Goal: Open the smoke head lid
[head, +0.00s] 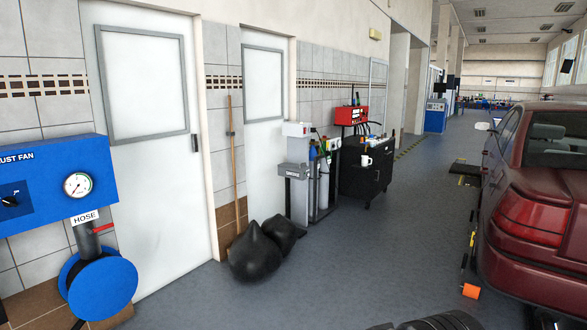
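I cannot make out for certain which thing is the smoke head or its lid. A grey unit with a white box on top (297,130) and a grey box below it (293,170) stands by the wall in the middle distance, too small to tell any lid or whether it is open. My gripper is not in view.
A blue exhaust fan panel (60,178) with a gauge and a blue round hose part (103,288) are at the left. Black bags (255,256) lie by a broom (233,160). A black cart (362,178) stands behind. A red car (530,205) is at the right.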

